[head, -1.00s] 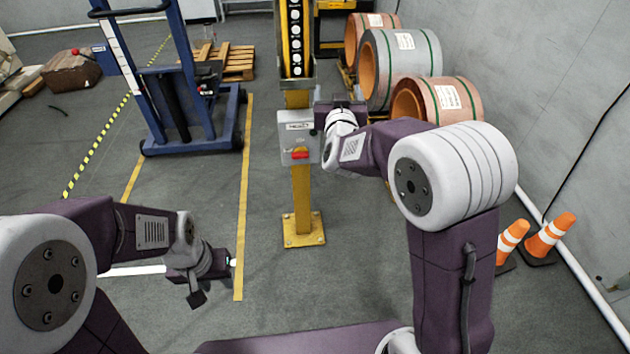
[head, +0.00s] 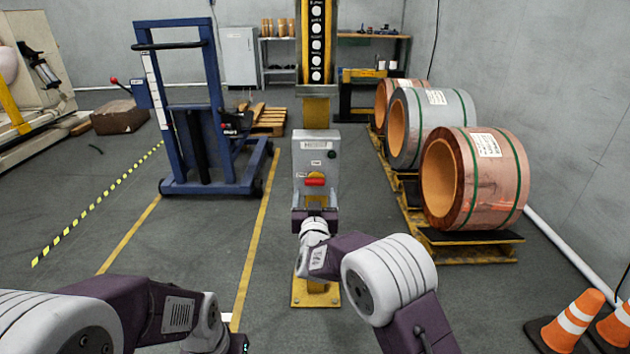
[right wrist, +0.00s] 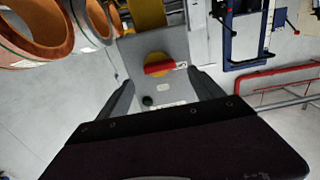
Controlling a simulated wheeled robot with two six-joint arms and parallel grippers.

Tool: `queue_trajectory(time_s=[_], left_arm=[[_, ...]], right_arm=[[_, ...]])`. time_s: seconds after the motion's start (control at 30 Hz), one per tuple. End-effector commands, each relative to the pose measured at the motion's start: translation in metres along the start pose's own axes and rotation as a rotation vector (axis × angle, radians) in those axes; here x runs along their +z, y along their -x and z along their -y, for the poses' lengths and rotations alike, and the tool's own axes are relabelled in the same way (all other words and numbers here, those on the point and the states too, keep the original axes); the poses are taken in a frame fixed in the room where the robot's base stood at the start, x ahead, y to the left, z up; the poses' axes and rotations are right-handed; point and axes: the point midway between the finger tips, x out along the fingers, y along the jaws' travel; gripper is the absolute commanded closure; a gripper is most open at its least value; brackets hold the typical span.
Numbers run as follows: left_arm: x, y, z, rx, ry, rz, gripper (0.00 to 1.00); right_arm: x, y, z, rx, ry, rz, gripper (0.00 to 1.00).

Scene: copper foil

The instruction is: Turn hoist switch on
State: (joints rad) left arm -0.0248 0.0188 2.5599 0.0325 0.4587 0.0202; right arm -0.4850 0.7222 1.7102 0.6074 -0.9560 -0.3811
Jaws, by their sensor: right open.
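The hoist switch box (head: 318,160) is a grey box on a yellow post. A red handle (head: 315,182) on a yellow round plate sits on its front, below a dark green button (head: 332,155). The red handle lies level in the head view. In the right wrist view the handle (right wrist: 158,68) shows beyond and between the fingers, apart from them. My right gripper (head: 315,211) is just below the handle, in front of the box; it is open and empty. My left gripper (head: 238,343) is low at the bottom left, and its fingers are mostly cut off.
Copper and grey foil coils (head: 510,175) stand on pallets to the right. Orange cones (head: 575,315) stand at the lower right. A blue lift (head: 205,130) stands to the left. The floor between the lift and the post is clear.

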Motion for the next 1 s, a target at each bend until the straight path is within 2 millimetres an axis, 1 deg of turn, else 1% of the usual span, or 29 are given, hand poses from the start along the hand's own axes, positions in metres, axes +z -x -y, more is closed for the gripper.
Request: queue_trajectory(time_s=[0.03, 0.07, 0.1, 0.2, 0.3, 0.4, 0.67, 0.7, 0.77, 0.8, 0.87, 0.9, 1.0], left_arm=[[-0.002, 0.021, 0.0, 0.0, 0.0, 0.0, 0.64], [-0.003, 0.027, -0.001, 0.0, 0.0, 0.0, 0.64], [-0.002, 0.01, 0.0, 0.0, 0.0, -0.002, 0.64], [0.0, 0.0, 0.0, 0.0, 0.0, 0.001, 0.64], [0.001, -0.003, 0.0, 0.0, 0.0, 0.001, 0.64], [0.001, -0.004, 0.0, 0.0, 0.0, 0.001, 0.64], [0.0, -0.004, 0.0, 0.0, 0.0, 0.0, 0.64], [0.0, -0.004, 0.0, 0.0, 0.0, 0.0, 0.64], [0.0, -0.004, 0.0, 0.0, 0.0, 0.0, 0.64], [0.0, -0.004, 0.0, 0.0, 0.0, 0.0, 0.64], [0.0, -0.004, 0.0, 0.0, 0.0, 0.0, 0.64], [0.0, -0.004, 0.0, 0.0, 0.0, 0.0, 0.64], [0.0, -0.004, 0.0, 0.0, 0.0, 0.0, 0.64]], right_arm=[[-0.01, -0.012, -0.001, 0.001, 0.001, 0.001, 0.24], [-0.01, -0.018, -0.001, 0.002, 0.001, 0.001, 0.24], [0.002, -0.026, -0.001, 0.002, -0.002, -0.003, 0.24], [0.002, -0.043, -0.001, 0.001, -0.002, -0.004, 0.24], [0.002, -0.054, -0.001, 0.001, -0.002, -0.002, 0.24], [0.0, -0.06, 0.0, 0.0, -0.002, -0.003, 0.24], [-0.001, -0.061, 0.0, -0.001, 0.0, 0.0, 0.24], [-0.001, -0.061, 0.0, -0.001, 0.0, -0.001, 0.29], [-0.001, -0.061, 0.0, -0.001, 0.0, -0.001, 0.46], [-0.001, -0.061, 0.0, -0.001, 0.0, -0.001, 0.57], [-0.001, -0.061, 0.0, -0.001, 0.0, -0.001, 0.74], [-0.001, -0.061, 0.0, -0.001, 0.0, -0.001, 0.85], [-0.001, -0.061, 0.0, -0.001, -0.002, -0.001, 0.86]])
